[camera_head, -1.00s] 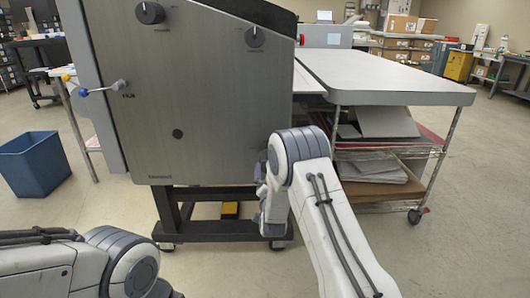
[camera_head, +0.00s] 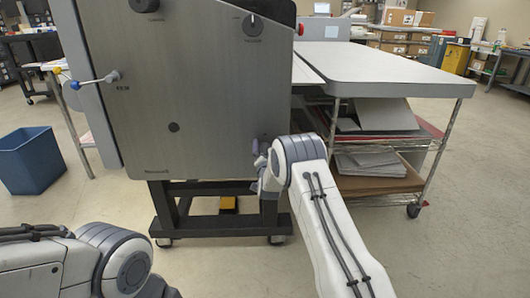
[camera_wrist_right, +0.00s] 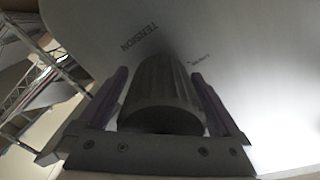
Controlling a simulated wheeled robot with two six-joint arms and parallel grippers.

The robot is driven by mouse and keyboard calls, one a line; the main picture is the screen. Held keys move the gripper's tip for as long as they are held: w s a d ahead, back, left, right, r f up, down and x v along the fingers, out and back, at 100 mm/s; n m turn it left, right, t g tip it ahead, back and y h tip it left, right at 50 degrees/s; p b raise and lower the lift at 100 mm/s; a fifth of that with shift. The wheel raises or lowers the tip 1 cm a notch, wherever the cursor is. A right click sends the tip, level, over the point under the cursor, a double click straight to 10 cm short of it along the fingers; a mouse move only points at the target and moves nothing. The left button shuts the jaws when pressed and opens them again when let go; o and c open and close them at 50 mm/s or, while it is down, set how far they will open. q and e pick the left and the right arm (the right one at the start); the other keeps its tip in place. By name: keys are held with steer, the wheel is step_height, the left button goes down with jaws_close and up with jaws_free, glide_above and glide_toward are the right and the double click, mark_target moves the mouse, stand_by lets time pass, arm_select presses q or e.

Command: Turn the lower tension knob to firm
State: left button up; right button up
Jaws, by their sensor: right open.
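The lower tension knob (camera_wrist_right: 162,95) is a dark, ribbed cylinder on the pale panel in the right wrist view, near the printed word TENSION. My right gripper (camera_wrist_right: 159,76) is open, with one finger on each side of the knob; I cannot tell whether either finger touches it. In the head view my right gripper (camera_head: 262,162) is at the lower right edge of the laminator's grey side panel (camera_head: 205,100), and the knob is hidden there. The knob's pointer setting cannot be read. My left arm shows at the lower left, its gripper out of view.
Two dark dials, one at upper left (camera_head: 145,5) and one at upper right (camera_head: 253,25), sit on the panel. A lever (camera_head: 97,80) sticks out at left. A table (camera_head: 400,72) with a wire shelf stands at right, a blue bin (camera_head: 30,160) at left. Floor in front is clear.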

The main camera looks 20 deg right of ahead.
steer(key=c, duration=1.3)
steer(key=shift+n, duration=0.3)
steer(key=n, duration=0.2)
steer(key=shift+n, duration=0.4)
steer(key=n, duration=0.3)
steer(key=shift+n+b, duration=0.3)
steer(key=shift+b, duration=0.05)
steer(key=n, duration=0.3)
steer(key=shift+a, duration=0.1)
steer(key=shift+n, duration=1.8)
